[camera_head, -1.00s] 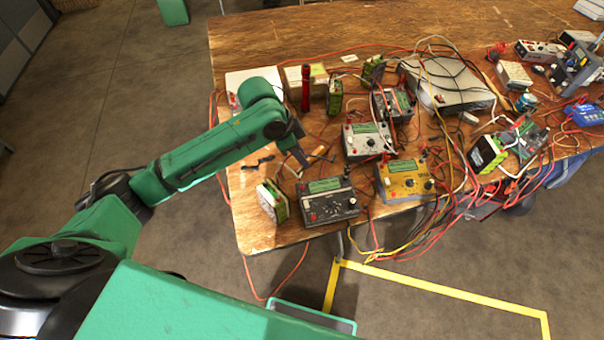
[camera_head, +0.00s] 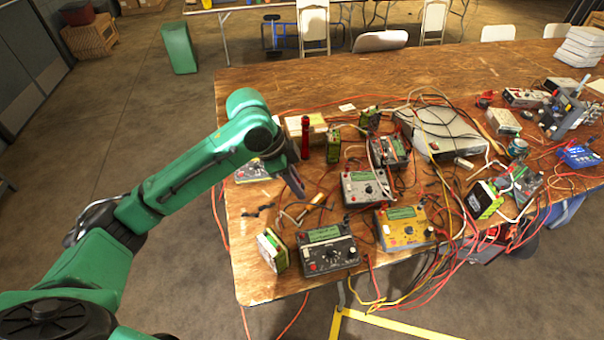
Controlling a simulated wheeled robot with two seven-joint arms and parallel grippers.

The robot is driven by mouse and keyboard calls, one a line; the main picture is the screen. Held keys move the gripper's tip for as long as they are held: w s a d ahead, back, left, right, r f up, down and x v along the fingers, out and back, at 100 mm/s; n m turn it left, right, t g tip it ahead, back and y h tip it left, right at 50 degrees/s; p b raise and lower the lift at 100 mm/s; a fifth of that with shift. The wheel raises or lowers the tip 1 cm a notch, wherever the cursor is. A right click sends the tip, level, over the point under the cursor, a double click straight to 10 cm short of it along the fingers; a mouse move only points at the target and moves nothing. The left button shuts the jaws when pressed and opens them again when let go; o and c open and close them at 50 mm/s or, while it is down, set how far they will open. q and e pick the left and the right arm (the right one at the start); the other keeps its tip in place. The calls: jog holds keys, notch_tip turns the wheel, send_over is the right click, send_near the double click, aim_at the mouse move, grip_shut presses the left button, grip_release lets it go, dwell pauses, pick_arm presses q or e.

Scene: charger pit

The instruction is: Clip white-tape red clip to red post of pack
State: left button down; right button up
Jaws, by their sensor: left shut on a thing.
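My left gripper (camera_head: 298,182) hangs over the left part of the table, pointing down, to the left of the grey charger (camera_head: 366,189). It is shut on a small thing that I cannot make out. The white-tape red clip cannot be told apart from the leads. Several green-and-black packs show: one at the front left corner (camera_head: 272,250), one behind the gripper (camera_head: 333,146), one at the right (camera_head: 484,200). Which is the task's pack is not clear, and its red post is too small to tell. My right gripper is out of view.
The wooden table (camera_head: 270,95) holds a dark charger (camera_head: 328,248), a yellow charger (camera_head: 403,228) and an upright red cylinder (camera_head: 305,138). Red, yellow and white leads tangle across its middle and right. The far left of the tabletop is clear.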

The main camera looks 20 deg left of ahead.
pick_arm(q)
jog(key=s+a+m+g+p, duration=0.4)
jog(key=s+m+p, duration=0.3)
jog(key=m, duration=0.4)
jog(key=shift+y, duration=0.3)
jog(key=f+b, duration=0.1)
jog(key=f, duration=0.1)
jog(key=f+b, duration=0.1)
jog(key=f, duration=0.1)
jog(key=f+b, duration=0.2)
jog(key=shift+s+d+f, duration=0.15)
jog(key=shift+s+d, duration=0.05)
jog(key=shift+d, duration=0.05)
jog(key=shift+w+f, duration=0.1)
jog(key=shift+f, duration=0.15)
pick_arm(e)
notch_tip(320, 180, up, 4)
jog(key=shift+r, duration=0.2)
pick_arm(q)
jog(key=shift+f+b, duration=1.9)
jog(key=shift+f, duration=1.6)
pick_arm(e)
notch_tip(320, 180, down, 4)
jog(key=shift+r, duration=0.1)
pick_arm(q)
jog(key=shift+r+p, duration=0.1)
jog(key=shift+p, duration=0.2)
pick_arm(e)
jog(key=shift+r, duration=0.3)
